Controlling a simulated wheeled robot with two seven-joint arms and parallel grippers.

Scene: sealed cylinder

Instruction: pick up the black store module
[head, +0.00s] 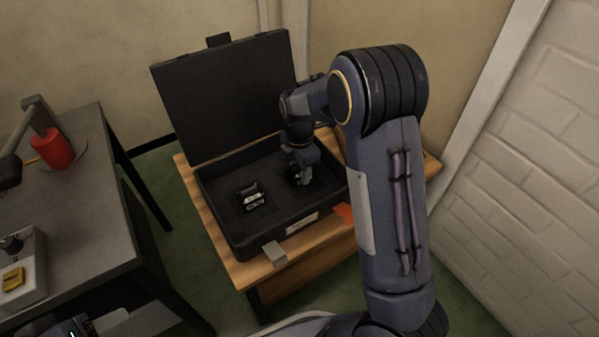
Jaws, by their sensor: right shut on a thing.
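An open black case (243,241) lies on a wooden bench, its lid raised at the back. My right gripper (299,178) reaches down into the right part of the case. It is shut on a small dark thing in the foam, which fits the black store module; the fingers and the poor light hide most of it. Another small dark module with pale markings (252,197) sits in the left part of the case, apart from the gripper.
The wooden bench (290,259) has a grey block (275,253) and an orange-red piece (344,213) at the case's front edge. A grey table (92,190) at left bears a red cylinder (54,149) and a box with a yellow button (13,279). A brick wall stands at right.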

